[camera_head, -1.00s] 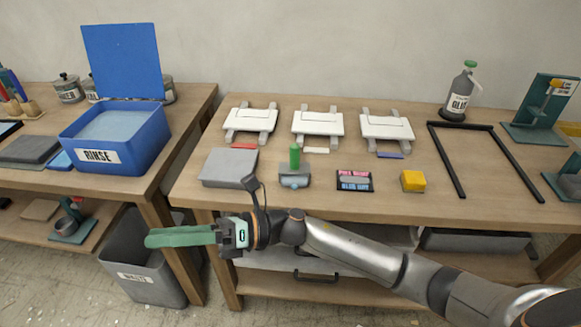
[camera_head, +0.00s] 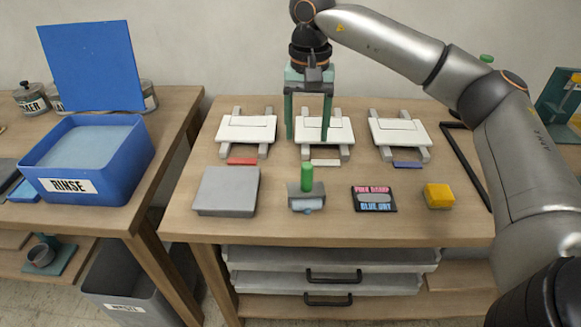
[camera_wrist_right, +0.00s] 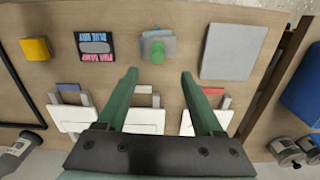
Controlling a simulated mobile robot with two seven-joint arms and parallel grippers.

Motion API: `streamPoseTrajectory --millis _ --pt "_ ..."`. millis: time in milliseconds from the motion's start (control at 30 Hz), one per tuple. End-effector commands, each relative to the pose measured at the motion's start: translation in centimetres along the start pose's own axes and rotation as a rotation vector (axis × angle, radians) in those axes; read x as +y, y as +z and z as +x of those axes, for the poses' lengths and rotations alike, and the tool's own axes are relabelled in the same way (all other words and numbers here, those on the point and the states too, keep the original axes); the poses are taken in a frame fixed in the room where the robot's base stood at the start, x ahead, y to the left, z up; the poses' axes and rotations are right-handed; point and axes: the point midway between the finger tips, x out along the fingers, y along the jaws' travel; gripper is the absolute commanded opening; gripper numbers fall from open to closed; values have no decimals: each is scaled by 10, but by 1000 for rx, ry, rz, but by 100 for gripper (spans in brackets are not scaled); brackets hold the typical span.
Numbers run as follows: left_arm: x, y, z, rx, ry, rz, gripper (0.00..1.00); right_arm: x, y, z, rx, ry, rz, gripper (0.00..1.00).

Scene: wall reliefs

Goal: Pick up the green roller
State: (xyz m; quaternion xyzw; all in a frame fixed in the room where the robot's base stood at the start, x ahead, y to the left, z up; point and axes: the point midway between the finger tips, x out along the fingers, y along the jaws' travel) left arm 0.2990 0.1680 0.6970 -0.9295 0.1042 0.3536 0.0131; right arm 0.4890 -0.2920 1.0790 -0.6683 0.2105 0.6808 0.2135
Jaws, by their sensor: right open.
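The green roller (camera_head: 307,179) stands upright in a small grey holder (camera_head: 293,201) near the front middle of the table. It also shows in the right wrist view (camera_wrist_right: 157,56), just beyond the gap between the fingertips. My right gripper (camera_head: 308,138) is open and empty, with its green fingers pointing down. In the head view it hangs in front of the middle white board, behind the roller and apart from it. It also shows in the right wrist view (camera_wrist_right: 159,74). My left gripper is in neither view.
A grey slab (camera_head: 226,191) lies left of the holder. A printed card (camera_head: 374,205) and a yellow block (camera_head: 439,195) lie to its right. White boards (camera_head: 247,129) on grey stands line the back. A blue rinse tub (camera_head: 128,165) stands on the left table.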

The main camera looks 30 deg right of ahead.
Motion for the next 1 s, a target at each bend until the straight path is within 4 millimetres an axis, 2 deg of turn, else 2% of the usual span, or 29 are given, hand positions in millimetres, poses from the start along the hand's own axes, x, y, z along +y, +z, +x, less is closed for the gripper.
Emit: streamPoseTrajectory --millis 67,167,400,733,1000 --pt "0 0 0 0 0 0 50 5 -3 -3 13 13 -2 68" --pt "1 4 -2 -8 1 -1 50 7 -4 4 15 21 -3 68" --pt "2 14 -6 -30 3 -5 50 8 -4 48 13 20 -4 68" --pt "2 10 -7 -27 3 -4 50 7 -3 78 14 17 -3 68" --pt "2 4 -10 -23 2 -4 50 6 0 116 13 16 -2 68"
